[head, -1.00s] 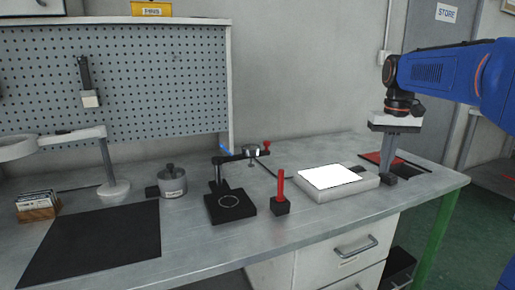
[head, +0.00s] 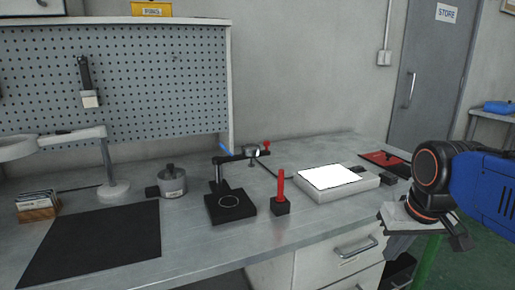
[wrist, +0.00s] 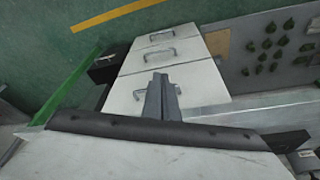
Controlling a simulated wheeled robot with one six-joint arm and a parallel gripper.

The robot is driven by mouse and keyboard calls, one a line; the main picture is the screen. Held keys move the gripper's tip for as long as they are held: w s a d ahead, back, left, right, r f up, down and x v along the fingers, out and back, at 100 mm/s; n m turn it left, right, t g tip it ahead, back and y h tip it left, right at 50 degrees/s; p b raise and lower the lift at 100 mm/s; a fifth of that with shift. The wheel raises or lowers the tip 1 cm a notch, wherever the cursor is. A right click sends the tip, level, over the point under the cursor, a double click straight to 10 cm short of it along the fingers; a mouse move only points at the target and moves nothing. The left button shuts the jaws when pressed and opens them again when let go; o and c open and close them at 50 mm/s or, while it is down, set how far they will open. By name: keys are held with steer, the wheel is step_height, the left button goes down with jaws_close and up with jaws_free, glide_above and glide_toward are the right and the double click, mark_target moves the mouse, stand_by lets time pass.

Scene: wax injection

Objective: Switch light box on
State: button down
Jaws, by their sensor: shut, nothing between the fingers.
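The light box (head: 345,193) is a flat pale slab on the right part of the bench in the head view. Its top panel (head: 330,176) is bright white, as if lit. A small dark patch shows at its back right corner; I cannot tell if it is the switch. My gripper (head: 396,246) is in front of the bench's right end, apart from the light box and nearer the camera. In the wrist view its fingers (wrist: 162,88) are together and empty, over the drawer fronts. The light box is not clear in the wrist view.
A red upright handle (head: 281,188) on a black block and a black stand (head: 231,206) are left of the light box. A red mat (head: 381,158) and a small dark block (head: 397,181) are to its right. White drawers (wrist: 165,62) are below the bench.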

steer(key=s+a+f+t, duration=0.1)
steer(key=s+f, duration=0.5)
steer(key=f, duration=0.1)
steer(key=shift+s+f, duration=0.2)
steer(key=shift+s, duration=0.2)
steer(key=shift+a, duration=0.1)
